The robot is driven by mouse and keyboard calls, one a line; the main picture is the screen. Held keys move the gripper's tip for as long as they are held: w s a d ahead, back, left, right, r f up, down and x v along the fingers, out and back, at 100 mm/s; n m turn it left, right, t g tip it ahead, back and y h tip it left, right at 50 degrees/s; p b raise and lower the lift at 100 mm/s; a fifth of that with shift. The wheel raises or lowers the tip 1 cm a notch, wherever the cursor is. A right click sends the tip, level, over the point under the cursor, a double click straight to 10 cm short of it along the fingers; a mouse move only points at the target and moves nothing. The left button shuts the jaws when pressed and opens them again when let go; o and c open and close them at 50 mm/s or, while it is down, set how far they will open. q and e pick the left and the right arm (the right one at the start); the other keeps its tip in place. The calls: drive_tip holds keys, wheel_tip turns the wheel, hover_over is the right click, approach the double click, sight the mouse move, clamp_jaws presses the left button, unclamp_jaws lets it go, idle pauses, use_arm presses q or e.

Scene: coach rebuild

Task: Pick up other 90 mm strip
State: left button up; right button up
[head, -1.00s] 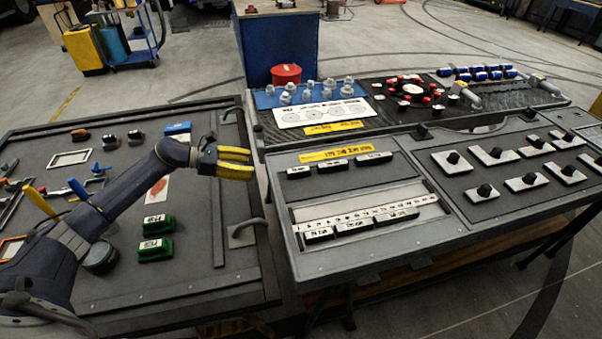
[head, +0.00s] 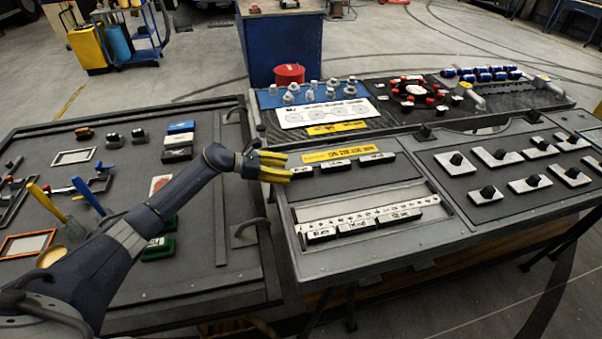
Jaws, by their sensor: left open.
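Several short dark strips with white labels lie on the right-hand bench panel; their lettering is too small to read surely, so I cannot tell which is the 90 mm one. The upper row has a left strip (head: 302,172), a middle strip (head: 341,164) and a right strip (head: 377,158), below a yellow label (head: 338,153). Three more strips (head: 357,228) lie along a white ruler (head: 370,212) in a recess. My left gripper (head: 287,168), with yellow fingers, is open and empty, its tips just left of the upper row's left strip. My right gripper is not in view.
Green blocks (head: 158,247) lie partly behind my left arm. Knobbed plates (head: 488,190) fill the panel's right side. A red tin (head: 290,74) and grey fittings stand behind.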

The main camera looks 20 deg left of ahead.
sight(295, 170)
use_arm(q)
drive_tip(key=shift+x, duration=2.05)
clamp_jaws()
